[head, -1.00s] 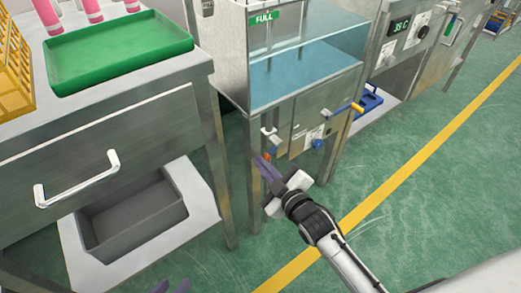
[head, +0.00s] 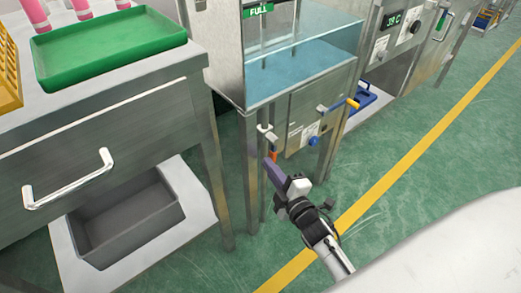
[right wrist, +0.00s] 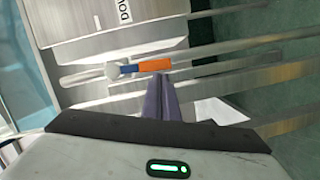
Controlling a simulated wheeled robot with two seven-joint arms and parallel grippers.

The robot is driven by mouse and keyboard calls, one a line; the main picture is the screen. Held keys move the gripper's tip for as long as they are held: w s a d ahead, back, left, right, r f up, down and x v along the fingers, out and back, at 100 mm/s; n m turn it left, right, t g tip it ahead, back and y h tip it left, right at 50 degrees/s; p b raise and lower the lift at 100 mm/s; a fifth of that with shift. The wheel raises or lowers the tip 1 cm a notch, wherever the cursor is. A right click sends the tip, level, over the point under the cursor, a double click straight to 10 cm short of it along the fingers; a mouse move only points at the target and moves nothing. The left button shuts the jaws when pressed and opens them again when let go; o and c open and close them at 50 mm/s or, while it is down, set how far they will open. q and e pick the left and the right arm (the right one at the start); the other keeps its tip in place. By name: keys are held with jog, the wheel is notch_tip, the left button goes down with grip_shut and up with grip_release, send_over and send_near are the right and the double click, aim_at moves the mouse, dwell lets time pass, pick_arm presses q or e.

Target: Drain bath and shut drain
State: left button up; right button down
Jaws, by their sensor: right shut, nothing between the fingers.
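The bath (head: 300,62) is a clear-walled tank on a steel stand, holding blue water under a green FULL sign (head: 258,11). On its front left is a pale drain fitting (head: 266,131) with an orange-ended handle (head: 274,156) hanging down. In the right wrist view this handle (right wrist: 153,65) is orange with a blue section and a pale round pivot. My right gripper (head: 270,162) has purple fingers, shut and empty, just at the handle's end. Its fingers also show in the right wrist view (right wrist: 161,82); I cannot tell whether they touch the handle. My left gripper is out of view.
A steel bench (head: 110,130) with a green tray (head: 108,50) stands left, above a grey bin (head: 125,222). The green floor at right is clear.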

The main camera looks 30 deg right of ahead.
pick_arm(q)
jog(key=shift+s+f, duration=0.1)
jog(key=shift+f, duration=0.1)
pick_arm(e)
jog(key=shift+d+f, duration=0.15)
jog(key=shift+d, duration=0.15)
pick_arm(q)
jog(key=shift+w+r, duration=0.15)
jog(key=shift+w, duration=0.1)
pick_arm(e)
jog(key=shift+w+d, duration=0.1)
jog(key=shift+d, duration=0.15)
